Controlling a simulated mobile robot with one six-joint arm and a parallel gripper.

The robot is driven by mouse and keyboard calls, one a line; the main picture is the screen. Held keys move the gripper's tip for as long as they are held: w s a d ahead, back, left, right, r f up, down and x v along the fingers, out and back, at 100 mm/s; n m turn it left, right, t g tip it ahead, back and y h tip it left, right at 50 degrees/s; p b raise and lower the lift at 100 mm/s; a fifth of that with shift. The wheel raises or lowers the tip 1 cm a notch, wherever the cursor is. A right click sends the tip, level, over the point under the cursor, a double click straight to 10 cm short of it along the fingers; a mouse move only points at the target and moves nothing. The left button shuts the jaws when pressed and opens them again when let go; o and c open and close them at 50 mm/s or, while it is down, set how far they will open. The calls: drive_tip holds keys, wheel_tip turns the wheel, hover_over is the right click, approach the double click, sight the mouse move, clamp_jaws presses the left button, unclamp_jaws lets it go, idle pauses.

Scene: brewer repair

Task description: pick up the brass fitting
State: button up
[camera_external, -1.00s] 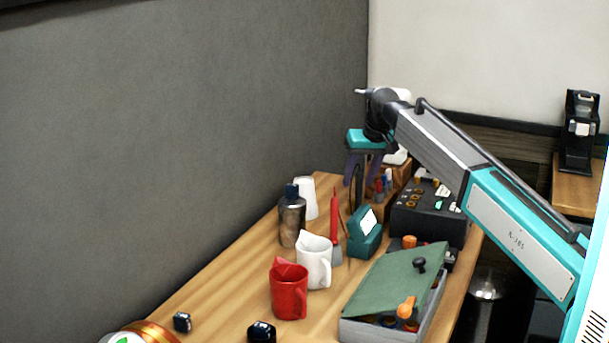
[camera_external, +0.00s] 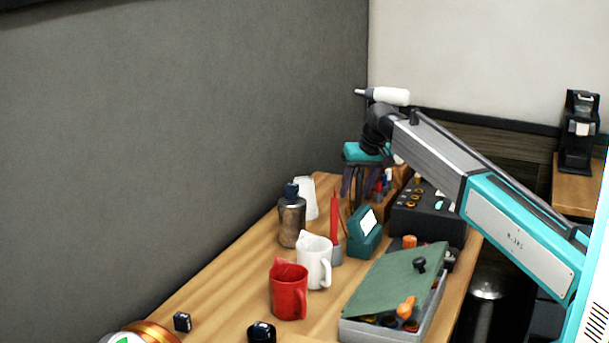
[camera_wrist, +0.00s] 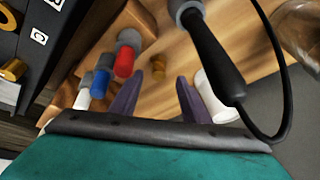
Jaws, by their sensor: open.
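A small brass fitting (camera_wrist: 158,66) stands on the wooden table in the wrist view, ahead of my fingertips and roughly between them. My gripper (camera_wrist: 160,80) is open, with its two dark purple fingers apart and nothing between them. In the external view my gripper (camera_external: 358,190) points down at the far end of the table, beside the wooden rack. The brass fitting cannot be made out there.
Red, blue and white handles (camera_wrist: 102,82) stand close left of my fingers. A black handle with a cable (camera_wrist: 212,50) and a white cup (camera_wrist: 216,98) are close on the right. A black case (camera_external: 428,217), teal device (camera_external: 364,243) and mugs (camera_external: 313,262) stand nearer the camera.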

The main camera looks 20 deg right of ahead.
sight(353, 199)
drive_tip(key=shift+p+x, duration=0.5)
drive_tip(key=shift+x, duration=1.35)
drive_tip(key=shift+d, duration=0.15)
clamp_jaws()
